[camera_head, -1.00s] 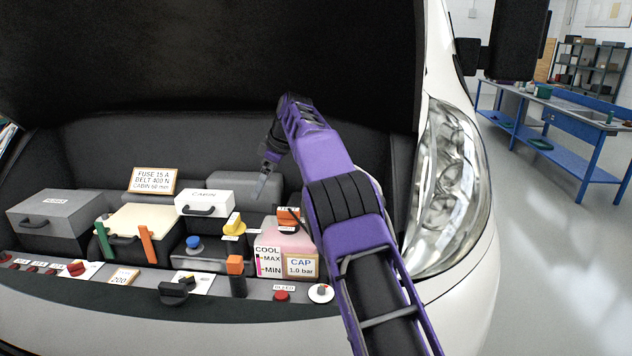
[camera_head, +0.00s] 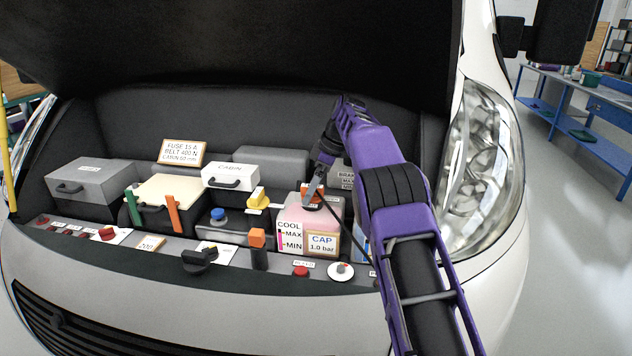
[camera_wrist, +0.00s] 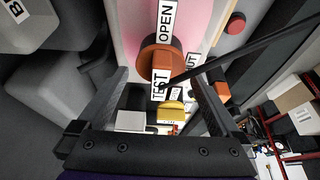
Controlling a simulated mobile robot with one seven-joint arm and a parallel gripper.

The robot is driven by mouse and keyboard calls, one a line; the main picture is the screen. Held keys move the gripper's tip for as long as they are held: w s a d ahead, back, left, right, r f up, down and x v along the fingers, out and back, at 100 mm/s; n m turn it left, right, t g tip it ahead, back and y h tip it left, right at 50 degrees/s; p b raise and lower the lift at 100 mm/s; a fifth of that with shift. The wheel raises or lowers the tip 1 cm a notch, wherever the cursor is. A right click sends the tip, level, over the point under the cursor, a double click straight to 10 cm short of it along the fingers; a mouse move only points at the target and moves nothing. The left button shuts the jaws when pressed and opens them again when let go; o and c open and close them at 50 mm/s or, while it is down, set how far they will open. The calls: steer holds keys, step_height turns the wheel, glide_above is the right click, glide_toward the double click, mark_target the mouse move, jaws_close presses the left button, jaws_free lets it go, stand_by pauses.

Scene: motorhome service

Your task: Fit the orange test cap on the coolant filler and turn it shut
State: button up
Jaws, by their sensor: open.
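The coolant tank (camera_head: 296,217), pink with MAX and MIN marks, stands at the right of the engine bay. An orange cap (camera_head: 305,188) sits on its top. In the wrist view the cap (camera_wrist: 155,52) is round with a raised grip bar, with OPEN and TEST labels beside it and a partly hidden label at right. The filler neck under it is hidden, and I cannot tell whether the cap is turned shut. My gripper (camera_head: 314,190) is open over the tank top. In the wrist view its fingers (camera_wrist: 160,80) are apart, one on each side of the cap, with no visible contact.
A black post with an orange top (camera_head: 258,240) stands left of the tank. A yellow handle (camera_head: 258,201) and the white CABIN box (camera_head: 231,177) are farther left. A CAP 1.0 bar sign (camera_head: 322,244) fronts the tank. The raised hood (camera_head: 240,45) hangs above.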

steer(key=shift+c, duration=0.2)
jaws_close()
stand_by(0.7)
steer(key=shift+f+b, duration=0.1)
steer(key=shift+b, duration=0.35)
steer(key=shift+m+t+b, duration=0.5)
steer(key=shift+m+b, duration=0.55)
steer(key=shift+m, duration=0.05)
steer(key=m+t+h+b, duration=0.1)
steer(key=m+b, duration=0.1)
steer(key=m, duration=0.1)
steer(key=shift+a+m, duration=0.1)
steer(key=shift+m, duration=0.8)
